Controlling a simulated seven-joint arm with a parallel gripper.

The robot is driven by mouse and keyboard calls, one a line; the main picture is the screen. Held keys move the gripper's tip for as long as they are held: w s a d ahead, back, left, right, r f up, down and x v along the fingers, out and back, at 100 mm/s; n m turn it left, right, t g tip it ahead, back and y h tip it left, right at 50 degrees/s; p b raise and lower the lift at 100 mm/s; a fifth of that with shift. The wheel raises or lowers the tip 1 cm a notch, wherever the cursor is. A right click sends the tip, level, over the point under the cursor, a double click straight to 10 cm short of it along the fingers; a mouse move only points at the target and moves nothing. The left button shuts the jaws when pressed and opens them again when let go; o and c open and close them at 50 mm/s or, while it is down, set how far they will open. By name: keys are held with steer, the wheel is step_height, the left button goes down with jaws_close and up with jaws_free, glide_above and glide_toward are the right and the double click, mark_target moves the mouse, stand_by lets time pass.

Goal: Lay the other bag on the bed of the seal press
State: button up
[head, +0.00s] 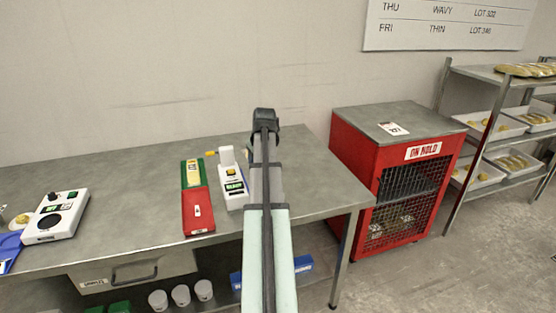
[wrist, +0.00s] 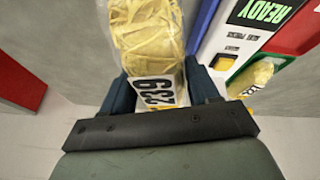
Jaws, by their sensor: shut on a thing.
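The bag sticks out beyond the dark fingers. In the head view my arm hides the gripper and the held bag. The seal press (head: 233,188), a white unit with a green READY display and a yellow button, stands on the bench just left of my arm. In the wrist view the press (wrist: 232,40) is right of the held bag, apart from it. I cannot make out its bed clearly; my arm covers part of that area.
Left of the press lies a green and red tray (head: 197,212) with another bag (head: 193,173) in its green part. A white weigher unit (head: 57,215) stands at the bench's left. A red ON HOLD cage (head: 380,150) is to the right. The bench between weigher and tray is clear.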

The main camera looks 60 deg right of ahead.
steer(key=shift+w+a+r, duration=0.1)
steer(key=shift+w+a, duration=0.2)
steer(key=shift+w, duration=0.4)
steer(key=shift+s+d+m+g, duration=0.3)
steer(key=shift+s+m, duration=0.05)
steer(key=shift+m, duration=0.25)
steer(key=shift+s+d+m+h, duration=0.15)
steer(key=shift+m+h, duration=0.25)
steer(key=shift+m, duration=0.4)
steer(key=shift+f, duration=4.75)
steer(key=o, duration=1.3)
